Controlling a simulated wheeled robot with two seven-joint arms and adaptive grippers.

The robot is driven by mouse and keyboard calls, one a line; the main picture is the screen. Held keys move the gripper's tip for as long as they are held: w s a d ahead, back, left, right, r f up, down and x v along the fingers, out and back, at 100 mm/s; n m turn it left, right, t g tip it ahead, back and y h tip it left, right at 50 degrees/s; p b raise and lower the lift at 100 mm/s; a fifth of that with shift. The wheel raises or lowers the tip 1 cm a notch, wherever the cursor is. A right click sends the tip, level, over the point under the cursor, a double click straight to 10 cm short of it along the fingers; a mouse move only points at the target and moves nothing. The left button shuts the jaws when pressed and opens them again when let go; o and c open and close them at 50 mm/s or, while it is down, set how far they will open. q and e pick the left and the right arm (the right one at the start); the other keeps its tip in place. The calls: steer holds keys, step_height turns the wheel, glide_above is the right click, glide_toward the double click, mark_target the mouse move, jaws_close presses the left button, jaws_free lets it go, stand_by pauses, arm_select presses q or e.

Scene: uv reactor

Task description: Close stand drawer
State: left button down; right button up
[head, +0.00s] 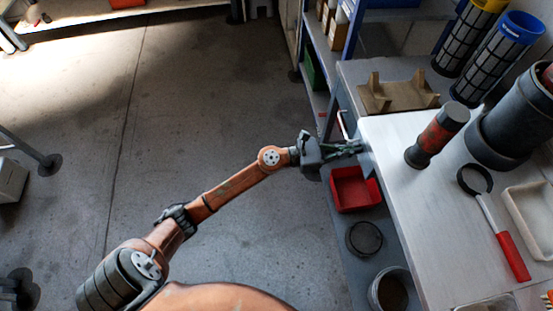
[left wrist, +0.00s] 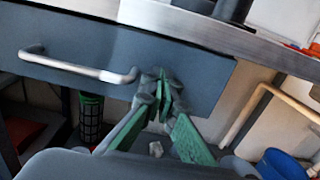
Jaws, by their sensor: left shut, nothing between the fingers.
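The stand drawer has a blue-grey front (left wrist: 205,72) with a metal bar handle (left wrist: 80,66), seen large in the left wrist view. In the head view, a small part of the drawer front (head: 367,164) shows at the edge of the white worktop, with the pale handle (head: 342,124) beside it. My left gripper (head: 352,148) is shut and empty at the drawer front. In the left wrist view, its green-padded fingertips (left wrist: 163,82) lie just right of the handle's right end. I cannot tell whether they touch the front. My right gripper is not in view.
The worktop (head: 395,150) holds a red-and-black cylinder (head: 437,135), a red-handled tool (head: 510,255) and a wooden cradle (head: 398,95). A red bin (head: 354,188) and round containers sit on the lower shelf (head: 348,265). The floor to the left is mostly clear.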

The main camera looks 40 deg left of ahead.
arm_select(q)
steer(key=shift+r, duration=0.1)
